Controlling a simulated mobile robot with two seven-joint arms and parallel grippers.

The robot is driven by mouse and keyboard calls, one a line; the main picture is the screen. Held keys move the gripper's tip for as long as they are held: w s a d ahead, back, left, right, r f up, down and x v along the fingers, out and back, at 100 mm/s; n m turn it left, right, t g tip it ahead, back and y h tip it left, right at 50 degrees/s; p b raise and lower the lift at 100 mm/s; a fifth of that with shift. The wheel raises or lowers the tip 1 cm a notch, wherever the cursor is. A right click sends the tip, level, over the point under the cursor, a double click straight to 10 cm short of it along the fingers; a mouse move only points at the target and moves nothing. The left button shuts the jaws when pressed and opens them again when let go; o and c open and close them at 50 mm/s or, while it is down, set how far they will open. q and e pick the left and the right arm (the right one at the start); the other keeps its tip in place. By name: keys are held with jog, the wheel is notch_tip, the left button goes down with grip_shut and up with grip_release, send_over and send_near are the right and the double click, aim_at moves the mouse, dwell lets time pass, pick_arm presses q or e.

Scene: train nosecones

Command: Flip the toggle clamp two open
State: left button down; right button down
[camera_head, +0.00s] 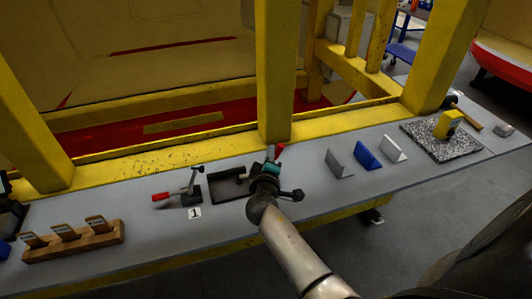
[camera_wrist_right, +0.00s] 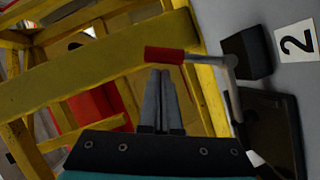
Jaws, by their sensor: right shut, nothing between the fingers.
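Toggle clamp two shows in the right wrist view with a red handle (camera_wrist_right: 166,55), a bent metal lever and a dark base block (camera_wrist_right: 246,54) beside the "2" label (camera_wrist_right: 297,41). The handle lies sideways across the picture. My right gripper (camera_wrist_right: 160,75) is shut and empty, its fingertips close to the handle; I cannot tell whether they touch it. In the head view my right gripper (camera_head: 270,168) covers much of clamp two, and only its red handle (camera_head: 278,151) shows clearly. My left gripper is not identifiable in view.
A second clamp with a red handle (camera_head: 160,197) stands left by the "1" label (camera_head: 194,213). A dark tray (camera_head: 229,192) lies between the clamps. A wooden rack (camera_head: 72,240), several upright plates (camera_head: 366,157) and a speckled mat (camera_head: 455,150) share the table. A yellow post (camera_head: 275,70) rises behind.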

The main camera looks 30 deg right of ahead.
jog(key=shift+s+d+m+y+p, duration=0.15)
jog(key=shift+d+m+y+p, duration=0.25)
jog(key=shift+d+m, duration=0.15)
dwell(0.4)
jog(key=shift+s+d+f+m+p, duration=0.1)
jog(key=shift+d+m+p, duration=0.25)
jog(key=shift+d+p, duration=0.1)
jog(key=d+f+m+y+p, duration=0.2)
jog(key=d+m, duration=0.1)
jog(key=s+d+f+m+y+p, duration=0.1)
jog(key=d+f, duration=0.1)
jog(key=shift+s+y, duration=0.1)
jog(key=shift+y, duration=0.3)
jog(key=shift+s+d+f+b, duration=0.1)
jog(key=shift+d+f+b, duration=0.35)
jog(key=shift+f, duration=0.4)
